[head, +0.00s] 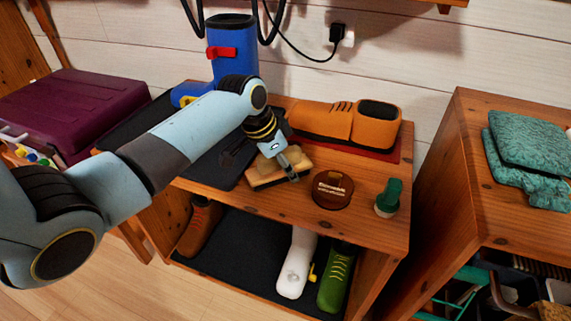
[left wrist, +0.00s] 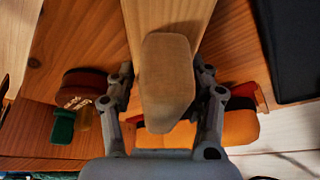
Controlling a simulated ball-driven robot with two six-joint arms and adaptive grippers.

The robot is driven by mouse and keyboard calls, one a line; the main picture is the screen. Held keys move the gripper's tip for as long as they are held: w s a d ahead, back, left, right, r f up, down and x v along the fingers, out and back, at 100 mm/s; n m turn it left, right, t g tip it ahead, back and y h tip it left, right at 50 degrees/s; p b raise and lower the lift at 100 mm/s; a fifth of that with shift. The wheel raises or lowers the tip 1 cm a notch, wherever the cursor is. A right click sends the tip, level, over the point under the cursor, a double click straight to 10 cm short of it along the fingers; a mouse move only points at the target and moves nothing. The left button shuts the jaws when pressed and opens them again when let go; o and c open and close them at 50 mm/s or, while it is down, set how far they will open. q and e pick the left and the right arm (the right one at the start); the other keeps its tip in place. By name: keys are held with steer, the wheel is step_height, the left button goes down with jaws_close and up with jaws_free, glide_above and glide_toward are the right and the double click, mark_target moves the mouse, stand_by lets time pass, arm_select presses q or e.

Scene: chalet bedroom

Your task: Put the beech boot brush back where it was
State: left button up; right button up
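The beech boot brush (head: 268,180) is a pale wooden block with a tan-brown part, over the middle of the bench top (head: 343,227). In the left wrist view the brush (left wrist: 168,85) lies large between the fingers. My left gripper (head: 287,170) reaches down onto it from above, and its fingers (left wrist: 163,80) press close along both sides of the brush. I cannot tell whether the brush touches the bench. The far finger is hidden in the head view. My right gripper is not in view.
A round brown tin (head: 333,190) and a green-handled brush (head: 388,198) stand to the right. Bare wood lies in front of the tin. Footwear fills the lower shelf.

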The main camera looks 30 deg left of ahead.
arm_select(q)
steer(key=shift+o, duration=1.3)
steer(key=shift+r, duration=0.2)
steer(key=p+v, duration=0.3)
steer(key=v, duration=0.9)
